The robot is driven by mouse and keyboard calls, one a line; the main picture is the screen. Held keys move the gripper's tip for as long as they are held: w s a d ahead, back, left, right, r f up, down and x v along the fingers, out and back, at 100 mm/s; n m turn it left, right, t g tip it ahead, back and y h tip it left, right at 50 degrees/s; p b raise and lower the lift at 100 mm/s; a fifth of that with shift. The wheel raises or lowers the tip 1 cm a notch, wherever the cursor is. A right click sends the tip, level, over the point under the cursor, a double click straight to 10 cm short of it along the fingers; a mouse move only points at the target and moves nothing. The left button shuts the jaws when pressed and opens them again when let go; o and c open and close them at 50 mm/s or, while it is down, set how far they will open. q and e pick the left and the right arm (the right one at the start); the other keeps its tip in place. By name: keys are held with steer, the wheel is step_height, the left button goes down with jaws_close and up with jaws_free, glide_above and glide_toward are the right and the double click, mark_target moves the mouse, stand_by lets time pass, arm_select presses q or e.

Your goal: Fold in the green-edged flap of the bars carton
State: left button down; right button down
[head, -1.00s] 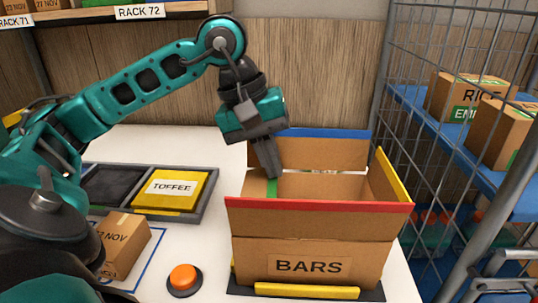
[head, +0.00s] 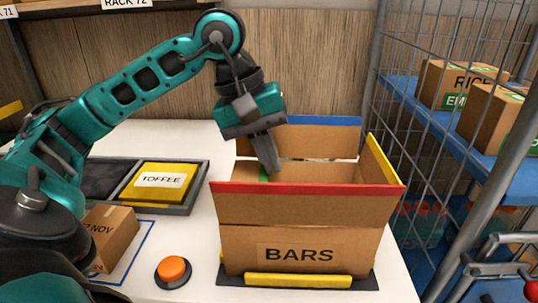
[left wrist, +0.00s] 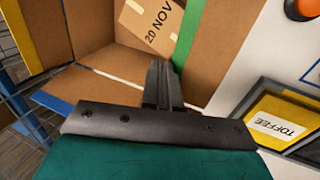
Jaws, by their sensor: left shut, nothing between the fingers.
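The bars carton (head: 300,210) stands open on a dark base with its label facing me. Its red-edged (head: 300,189), blue-edged (head: 318,121) and yellow-edged (head: 382,160) flaps stick up or out. The green-edged flap (head: 263,174) leans inward over the left side of the opening, mostly hidden behind the red-edged flap; its green edge (left wrist: 187,32) shows in the left wrist view. My left gripper (head: 274,168) is shut and empty, its fingertips (left wrist: 163,68) right at the green edge; contact is hard to tell. My right gripper is not in view.
A box marked 20 NOV (left wrist: 153,22) lies inside the carton. Left of the carton are an orange button (head: 173,270), a small box (head: 108,238) and a tray with a yellow TOFFEE compartment (head: 160,183). A wire cage (head: 420,110) stands close on the right.

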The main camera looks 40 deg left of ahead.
arm_select(q)
steer(key=shift+r+p, duration=0.3)
steer(key=shift+r, duration=0.3)
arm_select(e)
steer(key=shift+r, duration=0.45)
